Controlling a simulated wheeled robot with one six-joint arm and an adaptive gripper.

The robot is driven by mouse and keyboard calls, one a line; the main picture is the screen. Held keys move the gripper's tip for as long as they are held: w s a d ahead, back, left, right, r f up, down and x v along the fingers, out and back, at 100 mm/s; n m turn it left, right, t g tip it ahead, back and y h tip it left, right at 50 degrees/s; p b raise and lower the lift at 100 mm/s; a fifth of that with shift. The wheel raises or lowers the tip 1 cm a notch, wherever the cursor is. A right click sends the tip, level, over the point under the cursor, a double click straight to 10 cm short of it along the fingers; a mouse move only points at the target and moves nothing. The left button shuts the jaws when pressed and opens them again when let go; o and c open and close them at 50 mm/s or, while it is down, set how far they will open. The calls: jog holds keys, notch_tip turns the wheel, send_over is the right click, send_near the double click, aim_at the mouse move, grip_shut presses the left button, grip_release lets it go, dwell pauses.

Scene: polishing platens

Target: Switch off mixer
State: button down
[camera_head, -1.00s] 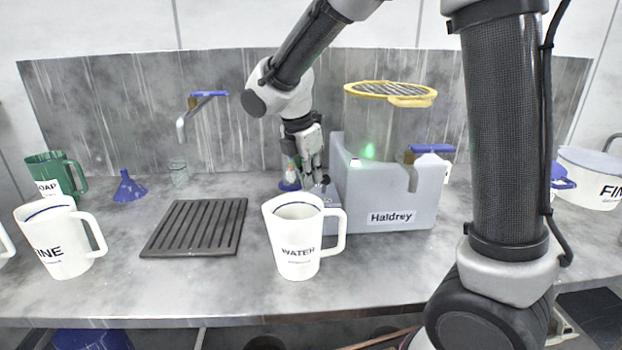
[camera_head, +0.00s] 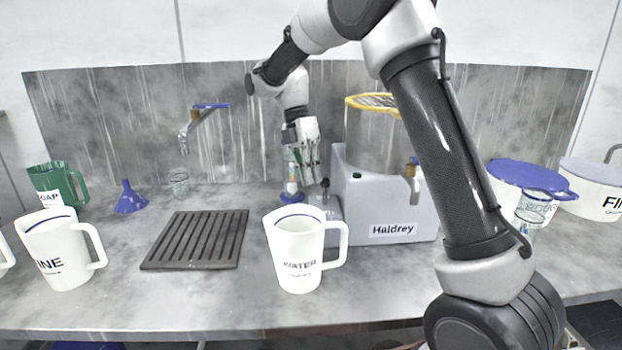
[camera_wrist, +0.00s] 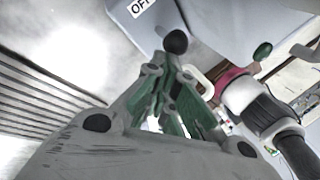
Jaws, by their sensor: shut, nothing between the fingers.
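The mixer (camera_head: 385,215) is a grey box labelled Haldrey with a clear tank (camera_head: 372,140) under a yellow-rimmed grid. A small grey switch box at its left front carries a lever with a black ball knob (camera_head: 325,183). In the wrist view the black knob (camera_wrist: 176,41) shows just beyond my fingertips, near an OFF label (camera_wrist: 141,6). A dark green lamp (camera_head: 357,175) on the mixer is unlit; it also shows in the wrist view (camera_wrist: 262,51). My gripper (camera_head: 311,180) is shut and empty, pointing down behind and left of the knob. Contact cannot be told.
A white WATER jug (camera_head: 297,262) stands in front of the switch. A blue-based bottle (camera_head: 291,192) is close behind my gripper. A dark slatted drain (camera_head: 195,240) lies left, beside a FINE jug (camera_head: 62,255). A blue-lidded tub (camera_head: 530,177) is at right.

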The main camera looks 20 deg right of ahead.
jog(key=shift+w+d, duration=0.25)
jog(key=shift+w, duration=0.6)
jog(key=shift+r, duration=0.1)
jog(key=shift+r, duration=0.7)
jog(key=v, duration=1.2)
jog(key=shift+a, duration=0.1)
